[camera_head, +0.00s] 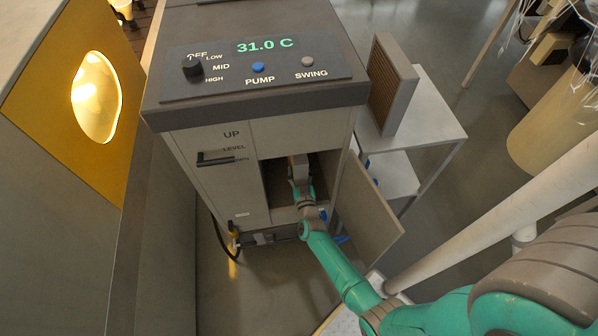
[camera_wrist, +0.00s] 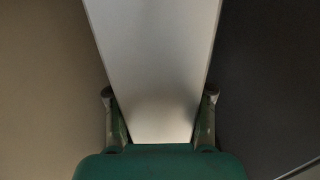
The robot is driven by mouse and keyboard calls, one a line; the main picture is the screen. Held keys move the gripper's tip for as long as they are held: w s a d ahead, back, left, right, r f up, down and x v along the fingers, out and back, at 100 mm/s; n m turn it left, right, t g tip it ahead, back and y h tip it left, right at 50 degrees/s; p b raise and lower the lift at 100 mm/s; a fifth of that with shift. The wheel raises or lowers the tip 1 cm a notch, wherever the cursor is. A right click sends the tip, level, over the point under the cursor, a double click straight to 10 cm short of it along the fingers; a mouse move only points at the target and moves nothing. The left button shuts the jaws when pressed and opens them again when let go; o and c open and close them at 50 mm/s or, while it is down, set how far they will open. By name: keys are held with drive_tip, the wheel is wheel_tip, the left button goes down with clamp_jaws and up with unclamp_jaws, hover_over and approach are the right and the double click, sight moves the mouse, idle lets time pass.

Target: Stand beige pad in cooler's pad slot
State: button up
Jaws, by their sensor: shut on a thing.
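The cooler (camera_head: 212,163) stands in the middle of the head view, with its door (camera_head: 365,215) swung open to the right. My gripper (camera_head: 299,180) is inside the front opening (camera_head: 322,168). The pad's far end and the slot inside are hidden in the dark opening.
A grey-framed pad with a brown core (camera_head: 392,85) stands on a side table (camera_head: 430,125) right of the cooler. A yellow panel with a lit lamp (camera_head: 97,97) is at the left. The open door stands close to the right of my arm.

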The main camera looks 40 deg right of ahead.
drive_tip(key=o, duration=1.4)
drive_tip(key=shift+f, duration=0.1)
drive_tip(key=v, duration=1.2)
drive_tip(key=shift+s+a, duration=0.1)
drive_tip(key=s+a+r+n+t+y, duration=0.1)
drive_tip(key=s+a+r+n+y, duration=0.15)
drive_tip(key=s+a+r, duration=0.5)
drive_tip(key=s+a+r+n+t+y, duration=0.1)
drive_tip(key=s+a+r+n+y, duration=0.2)
drive_tip(key=s, duration=0.7)
drive_tip(key=s+a+r+g+y, duration=0.1)
drive_tip(key=s+a+r+y, duration=0.1)
drive_tip(key=s+r, duration=0.3)
drive_tip(key=s+a+r+n+g+y, duration=0.1)
drive_tip(key=s+a+r, duration=0.3)
drive_tip(key=r, duration=0.9)
drive_tip(key=s+y, duration=0.1)
drive_tip(key=s, duration=0.1)
drive_tip(key=shift+s+r, duration=0.2)
drive_tip(key=shift+s, duration=0.1)
